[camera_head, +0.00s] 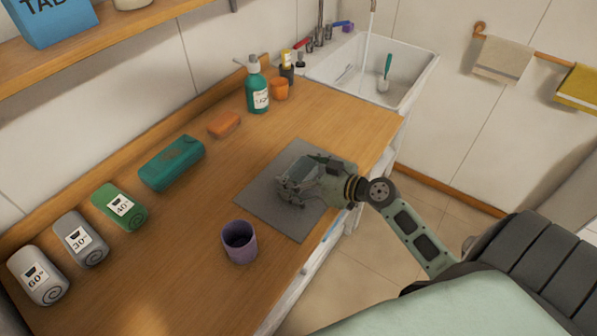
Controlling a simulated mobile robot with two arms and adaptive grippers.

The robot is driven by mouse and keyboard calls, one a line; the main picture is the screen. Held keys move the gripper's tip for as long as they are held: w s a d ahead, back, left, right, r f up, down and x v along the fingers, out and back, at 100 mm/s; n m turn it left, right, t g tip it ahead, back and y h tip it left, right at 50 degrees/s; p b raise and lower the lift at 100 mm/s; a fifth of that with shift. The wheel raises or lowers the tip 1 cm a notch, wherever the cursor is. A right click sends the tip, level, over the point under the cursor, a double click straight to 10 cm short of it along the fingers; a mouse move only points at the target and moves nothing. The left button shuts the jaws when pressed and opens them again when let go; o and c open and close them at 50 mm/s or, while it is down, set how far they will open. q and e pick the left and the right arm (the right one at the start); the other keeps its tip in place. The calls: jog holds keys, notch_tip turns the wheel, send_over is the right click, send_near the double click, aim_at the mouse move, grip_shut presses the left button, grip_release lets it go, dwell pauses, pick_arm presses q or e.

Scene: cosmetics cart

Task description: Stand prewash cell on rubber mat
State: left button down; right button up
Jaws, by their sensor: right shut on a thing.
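The grey rubber mat (262,204) lies flat on the wooden counter near its right edge. My right gripper (302,178) is over the mat, its arm coming in from the lower right. It is shut on a grey, partly see-through box-like thing (299,167), which I take to be the prewash cell. The fingers hide much of it, and I cannot tell whether its underside touches the mat. My left gripper is not in view.
A purple cup (240,243) stands just left of the mat's front corner. A green bottle (257,88) stands near the sink (350,84). Bare counter lies left of the mat.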

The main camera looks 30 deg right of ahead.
jog(key=o, duration=0.8)
jog(key=shift+o, duration=0.2)
jog(key=shift+s+r, duration=0.1)
jog(key=b+v, duration=0.3)
jog(key=v, duration=0.7)
jog(key=shift+s+d, duration=0.2)
jog(key=shift+s, duration=0.05)
jog(key=shift+s+d+r+b, duration=0.2)
jog(key=shift+s+r+b, duration=0.1)
jog(key=shift+s+b, duration=0.15)
jog(key=shift+s, duration=0.1)
